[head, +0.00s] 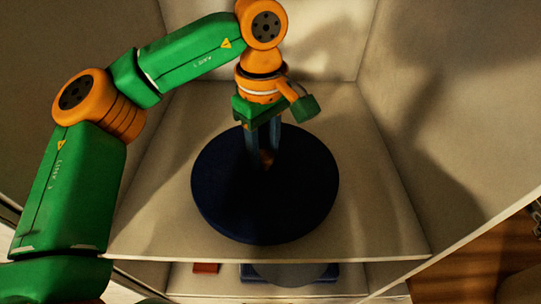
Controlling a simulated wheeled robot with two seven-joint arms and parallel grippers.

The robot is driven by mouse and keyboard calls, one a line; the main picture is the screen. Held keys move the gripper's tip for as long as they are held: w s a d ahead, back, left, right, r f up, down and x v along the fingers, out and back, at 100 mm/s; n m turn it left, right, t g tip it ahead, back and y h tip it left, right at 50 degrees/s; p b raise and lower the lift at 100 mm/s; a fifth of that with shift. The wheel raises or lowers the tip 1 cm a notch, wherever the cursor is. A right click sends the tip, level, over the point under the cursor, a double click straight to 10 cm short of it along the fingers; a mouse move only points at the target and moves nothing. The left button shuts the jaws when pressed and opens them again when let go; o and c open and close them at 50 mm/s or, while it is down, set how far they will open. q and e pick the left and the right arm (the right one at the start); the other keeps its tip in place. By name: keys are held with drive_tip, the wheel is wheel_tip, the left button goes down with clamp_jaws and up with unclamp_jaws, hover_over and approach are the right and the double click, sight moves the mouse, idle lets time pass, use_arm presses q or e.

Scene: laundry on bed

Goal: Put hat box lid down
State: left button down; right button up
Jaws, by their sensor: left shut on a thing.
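The hat box lid (230,205) is a round dark blue disc. It is over the pale shelf (370,225) of a cabinet in the head view. My left gripper (265,160) comes down from above and is shut on the small brownish knob (267,158) at the lid's middle. The fingers hide part of the knob. The lid looks about level. I cannot tell whether it touches the shelf or is held just above it. My right gripper is not in view.
Cabinet walls close in the shelf at the left, back and right (450,90). A lower compartment holds a dark blue and grey object (290,273) and a small reddish item (206,268). Shelf surface is clear around the lid. Wooden floor shows at lower right.

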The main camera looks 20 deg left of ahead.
sight(265, 155)
use_arm(q)
drive_tip(key=shift+s+d+f, duration=0.1)
drive_tip(key=shift+s+f, duration=0.05)
drive_tip(key=shift+f, duration=0.4)
drive_tip(key=shift+d+r, duration=0.15)
drive_tip(key=shift+d, duration=0.15)
drive_tip(key=shift+w+a+f, duration=0.2)
drive_tip(key=shift+c, duration=2.2)
unclamp_jaws()
drive_tip(key=shift+a, duration=0.15)
drive_tip(key=shift+s, duration=0.1)
drive_tip(key=shift+r, duration=0.1)
wheel_tip(265, 155, up, 8)
drive_tip(key=shift+f+p, duration=0.15)
drive_tip(key=shift+p, duration=0.35)
drive_tip(key=shift+f, duration=0.1)
